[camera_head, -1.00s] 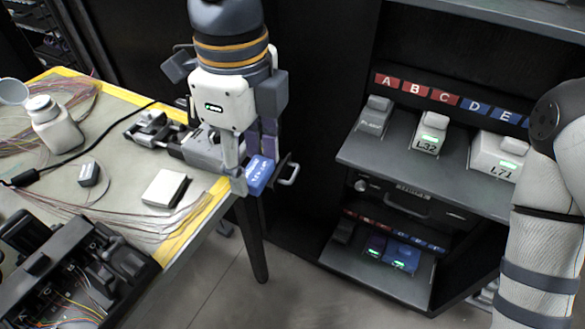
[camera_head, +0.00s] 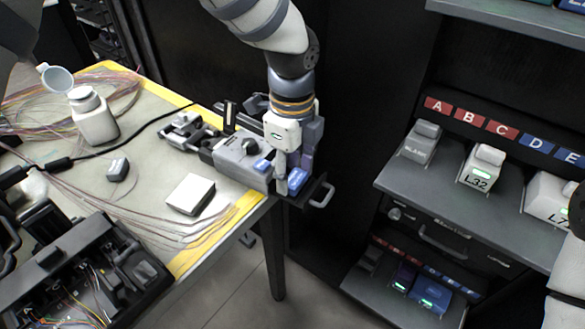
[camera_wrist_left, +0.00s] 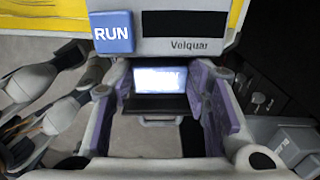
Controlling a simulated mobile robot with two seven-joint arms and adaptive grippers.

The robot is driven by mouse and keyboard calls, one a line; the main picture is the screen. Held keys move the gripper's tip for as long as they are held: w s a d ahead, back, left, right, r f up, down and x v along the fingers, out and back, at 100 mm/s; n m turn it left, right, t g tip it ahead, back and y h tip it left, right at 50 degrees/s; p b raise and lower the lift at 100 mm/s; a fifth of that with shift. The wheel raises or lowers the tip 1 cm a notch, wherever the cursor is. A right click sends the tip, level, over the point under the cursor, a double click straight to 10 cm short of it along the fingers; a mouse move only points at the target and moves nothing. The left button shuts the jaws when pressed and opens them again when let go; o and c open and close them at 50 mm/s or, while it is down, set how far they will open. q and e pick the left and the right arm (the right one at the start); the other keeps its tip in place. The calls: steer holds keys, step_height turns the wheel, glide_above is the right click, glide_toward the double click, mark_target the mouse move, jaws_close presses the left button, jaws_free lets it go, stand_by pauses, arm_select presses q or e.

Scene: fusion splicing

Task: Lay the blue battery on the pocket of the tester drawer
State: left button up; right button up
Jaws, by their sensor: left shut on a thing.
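The blue battery (camera_head: 297,181) is between the fingers of my left gripper (camera_head: 293,168), which is shut on it. The tester (camera_head: 236,152) is a grey box at the table's right edge, and its dark drawer (camera_head: 314,190) is pulled out over that edge. The battery is at the drawer; I cannot tell whether it touches the pocket, which is hidden. In the left wrist view the battery (camera_wrist_left: 160,79) glares white between purple-sided fingers, with the drawer (camera_wrist_left: 152,103) just beyond it. My right gripper is out of view.
The tester's blue RUN button (camera_wrist_left: 112,33) is close to my left gripper. A white block (camera_head: 190,194), a small dark block (camera_head: 118,169), a white bottle (camera_head: 94,118) and loose fibres share the table. A shelf with labelled devices (camera_head: 480,168) stands at the right.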

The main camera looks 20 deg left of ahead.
mark_target(291, 177)
arm_select(q)
steer(key=o, duration=1.2)
steer(key=shift+f, duration=0.1)
step_height(291, 177, up, 12)
steer(key=shift+r+p, duration=0.2)
steer(key=shift+p, duration=0.15)
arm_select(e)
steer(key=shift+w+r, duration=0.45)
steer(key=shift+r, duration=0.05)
arm_select(q)
steer(key=shift+s+f, duration=0.1)
